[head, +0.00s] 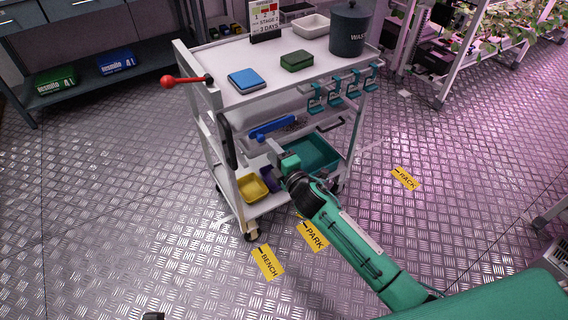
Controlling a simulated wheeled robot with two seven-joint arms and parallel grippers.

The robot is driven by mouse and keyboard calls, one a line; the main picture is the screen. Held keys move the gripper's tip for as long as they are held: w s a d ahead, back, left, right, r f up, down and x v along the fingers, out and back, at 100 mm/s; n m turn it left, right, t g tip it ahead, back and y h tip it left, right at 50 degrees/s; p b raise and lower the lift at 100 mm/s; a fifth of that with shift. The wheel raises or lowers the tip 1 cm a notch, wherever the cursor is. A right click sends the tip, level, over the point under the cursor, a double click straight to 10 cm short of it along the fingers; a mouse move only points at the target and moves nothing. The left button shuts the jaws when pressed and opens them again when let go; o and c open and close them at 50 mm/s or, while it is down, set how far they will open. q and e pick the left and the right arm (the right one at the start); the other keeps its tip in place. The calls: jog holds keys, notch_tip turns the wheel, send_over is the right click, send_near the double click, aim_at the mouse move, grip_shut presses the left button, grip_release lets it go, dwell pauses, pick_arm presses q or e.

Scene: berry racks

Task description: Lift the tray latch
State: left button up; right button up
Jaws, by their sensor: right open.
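A white trolley (243,96) stands in the middle of the head view. A blue bar (272,128), which may be the tray latch, lies slightly tilted at the front of the trolley's middle level, below the top shelf. A red-knobbed lever (184,80) sticks out from the trolley's left post. My right gripper (277,153) is open, just below the blue bar and apart from it as far as I can see. The gap between its fingers is small in view and partly hidden by the gripper body.
On the top shelf are a blue sponge (246,80), a green sponge (297,60), a white tray (311,26) and a dark waste bin (349,30). Teal clips (315,99) hang at the right edge. Yellow (252,188) and teal (314,154) bins sit low. Floor in front is clear.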

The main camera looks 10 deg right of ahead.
pick_arm(q)
jog(key=shift+w+d+f, duration=0.1)
jog(key=shift+w+f, duration=0.15)
jog(key=shift+f, duration=0.4)
pick_arm(e)
jog(key=v, duration=0.6)
pick_arm(q)
jog(key=shift+r, duration=0.15)
pick_arm(e)
jog(key=shift+s, duration=0.15)
